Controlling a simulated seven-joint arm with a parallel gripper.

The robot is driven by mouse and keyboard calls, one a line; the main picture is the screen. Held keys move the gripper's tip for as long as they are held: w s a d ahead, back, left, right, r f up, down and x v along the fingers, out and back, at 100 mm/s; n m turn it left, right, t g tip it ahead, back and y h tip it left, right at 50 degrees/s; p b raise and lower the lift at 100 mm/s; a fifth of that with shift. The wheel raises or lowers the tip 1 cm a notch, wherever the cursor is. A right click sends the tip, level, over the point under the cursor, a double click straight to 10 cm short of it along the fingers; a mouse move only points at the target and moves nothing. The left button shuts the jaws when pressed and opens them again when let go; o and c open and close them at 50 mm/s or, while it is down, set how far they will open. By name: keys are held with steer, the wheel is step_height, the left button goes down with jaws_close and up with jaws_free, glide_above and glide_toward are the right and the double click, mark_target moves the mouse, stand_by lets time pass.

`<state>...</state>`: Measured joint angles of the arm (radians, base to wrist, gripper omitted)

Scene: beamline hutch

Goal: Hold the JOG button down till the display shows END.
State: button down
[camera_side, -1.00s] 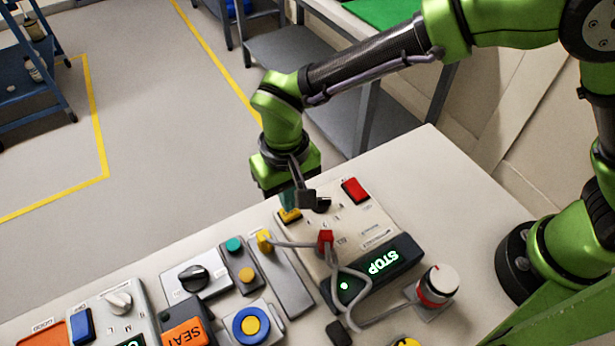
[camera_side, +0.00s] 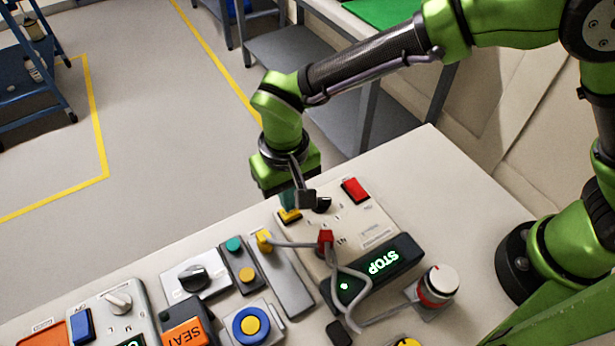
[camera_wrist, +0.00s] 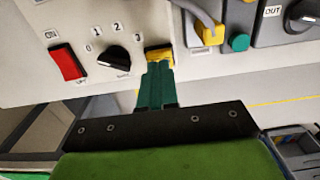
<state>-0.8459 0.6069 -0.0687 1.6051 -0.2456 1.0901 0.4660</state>
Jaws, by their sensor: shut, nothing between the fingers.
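A pale control panel (camera_side: 363,217) lies near the far edge of the table. It carries a yellow button (camera_side: 290,215), a black selector knob (camera_side: 322,205) and a red switch (camera_side: 356,190). No JOG lettering is legible to me. The panel's dark display (camera_side: 382,263) reads STOP in lit letters, with a green light beside it. My gripper (camera_side: 290,205) is shut and empty, pointing down at the yellow button. In the wrist view the teal fingertips (camera_wrist: 160,65) overlap the lower part of the yellow button (camera_wrist: 159,52). I cannot tell whether it is pressed in.
Close by on the left stand a two-button box (camera_side: 240,265), a dial box (camera_side: 194,277) and a blue-ringed button box (camera_side: 251,325). A red-and-white knob (camera_side: 438,286) stands nearer.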

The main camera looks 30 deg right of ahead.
mark_target(300, 212)
steer(key=shift+f, duration=1)
stand_by(2.6)
steer(key=shift+r, duration=3.55)
steer(key=shift+s+d+f+n, duration=0.3)
steer(key=shift+s+d+n, duration=0.3)
steer(key=shift+d, duration=0.15)
steer(key=s+d+r+m+t, duration=0.1)
steer(key=d+r, duration=0.3)
steer(key=d, duration=0.5)
steer(key=s+d+r+m+t+y, duration=0.1)
steer(key=s+d+r+m+t, duration=0.1)
steer(key=d, duration=0.8)
steer(key=s+d+r+m+t+y, duration=0.1)
steer(key=s+d+r+m+t, duration=0.1)
steer(key=s+d+r+t, duration=0.2)
steer(key=d+r, duration=0.3)
steer(key=d, duration=0.2)
steer(key=shift+s+d+r, duration=0.25)
steer(key=shift+s+r, duration=0.1)
steer(key=shift+r, duration=0.05)
